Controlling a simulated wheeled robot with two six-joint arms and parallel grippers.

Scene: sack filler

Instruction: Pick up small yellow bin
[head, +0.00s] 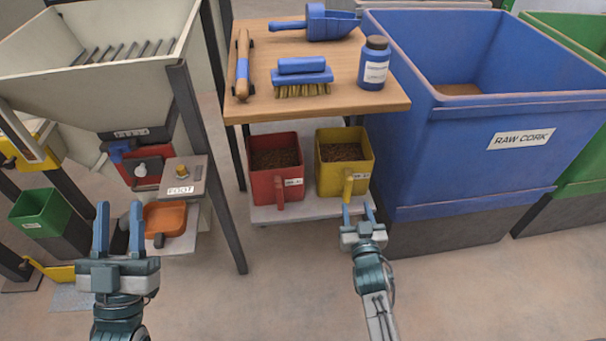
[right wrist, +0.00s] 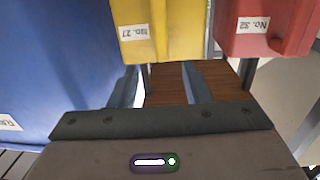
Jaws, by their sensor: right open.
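The small yellow bin (head: 330,182) stands on the lower shelf under the wooden table, holding brown granules. Its handle (head: 348,187) points toward me. In the right wrist view the yellow bin (right wrist: 190,30) is at the top middle, with an upside-down label reading No. 27. My right gripper (head: 359,212) is open and empty, just in front of and below the handle in the head view. In the right wrist view its fingers (right wrist: 160,88) are apart, short of the bin. My left gripper (head: 118,228) is open and empty at the lower left, away from the bin.
A red bin (head: 263,187) stands left of the yellow one on the shelf (head: 310,210). The wooden tabletop (head: 341,65) overhangs both, with a brush (head: 302,75) and bottle (head: 373,64). The large blue RAW CORK container (head: 450,160) is close on the right. Front floor is clear.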

